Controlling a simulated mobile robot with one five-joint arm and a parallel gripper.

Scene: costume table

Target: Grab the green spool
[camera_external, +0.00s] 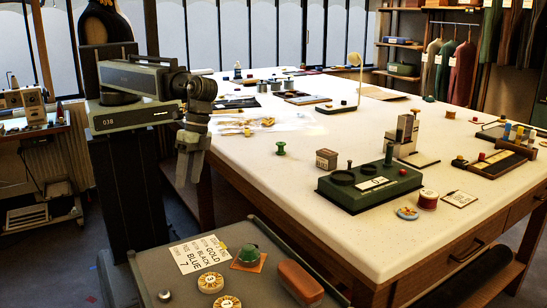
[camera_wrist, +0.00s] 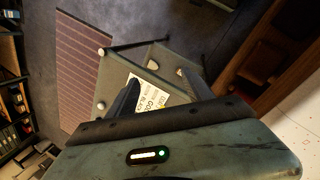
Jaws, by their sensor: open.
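A small green spool (camera_external: 280,149) stands upright on the white tabletop (camera_external: 250,180), near the table's left edge. A gap of bare tabletop lies between it and the small box to its right. My gripper (camera_external: 189,176) hangs pointing down, left of the table edge and apart from the spool. In the wrist view my gripper (camera_wrist: 160,80) is open, with nothing held between its fingers. The spool does not show in the wrist view.
A small box (camera_external: 326,159) and a dark green device (camera_external: 340,192) with a peg stand right of the spool. A red spool (camera_external: 428,199) is farther right. A grey surface (camera_external: 180,295) in front carries a lettered card (camera_external: 200,254), which also shows in the wrist view (camera_wrist: 148,96).

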